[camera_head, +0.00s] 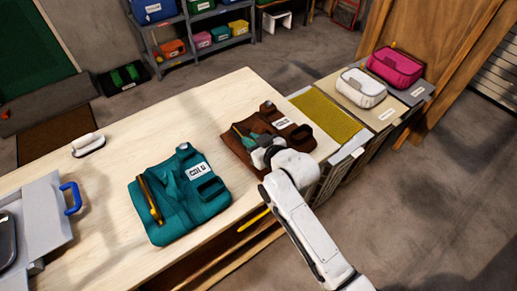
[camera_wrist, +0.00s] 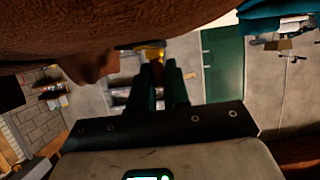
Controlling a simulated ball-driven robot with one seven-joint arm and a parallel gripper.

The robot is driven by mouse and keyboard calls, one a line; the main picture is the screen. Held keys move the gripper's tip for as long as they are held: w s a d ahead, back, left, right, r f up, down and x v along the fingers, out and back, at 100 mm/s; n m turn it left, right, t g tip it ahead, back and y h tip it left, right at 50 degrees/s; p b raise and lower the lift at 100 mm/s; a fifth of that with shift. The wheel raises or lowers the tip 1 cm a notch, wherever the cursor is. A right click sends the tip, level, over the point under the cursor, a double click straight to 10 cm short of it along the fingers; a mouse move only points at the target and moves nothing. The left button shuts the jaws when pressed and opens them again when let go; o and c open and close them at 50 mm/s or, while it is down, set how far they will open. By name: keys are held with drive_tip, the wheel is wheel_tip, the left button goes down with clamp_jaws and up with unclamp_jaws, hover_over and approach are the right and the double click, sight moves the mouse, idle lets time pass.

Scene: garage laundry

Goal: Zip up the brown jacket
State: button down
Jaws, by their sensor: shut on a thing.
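The brown jacket (camera_head: 234,143) lies folded on the pale worktop near its right end, with a white label and dark pocket patches. My gripper (camera_head: 240,132) is over the jacket's left part, and its wrist hides some of the fabric. In the wrist view, the brown jacket (camera_wrist: 90,28) fills the top left, very close. There my gripper (camera_wrist: 158,66) has its dark green fingers close together, at a small yellow zipper pull (camera_wrist: 150,51) by the jacket's edge. The fingers are shut on this pull. The rest of the zipper is hidden.
A teal jacket (camera_head: 205,212) with a yellow zipper lies left of the brown one. A white iron-like object (camera_head: 88,145) and a grey case (camera_head: 42,222) with a blue handle are farther left. A yellow mat (camera_head: 326,119), white bag (camera_head: 360,88) and pink bag (camera_head: 395,67) are right.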

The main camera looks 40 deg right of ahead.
drive_tip(key=shift+w+f, duration=0.1)
drive_tip(key=shift+w, duration=0.2)
drive_tip(key=c, duration=1.2)
unclamp_jaws()
drive_tip(key=shift+o, duration=0.2)
drive_tip(key=b+v, duration=0.1)
drive_tip(key=v, duration=0.8)
drive_tip(key=shift+s, duration=0.25)
drive_tip(key=shift+s+r, duration=0.4)
drive_tip(key=shift+s, duration=0.25)
drive_tip(key=shift+c, duration=0.4)
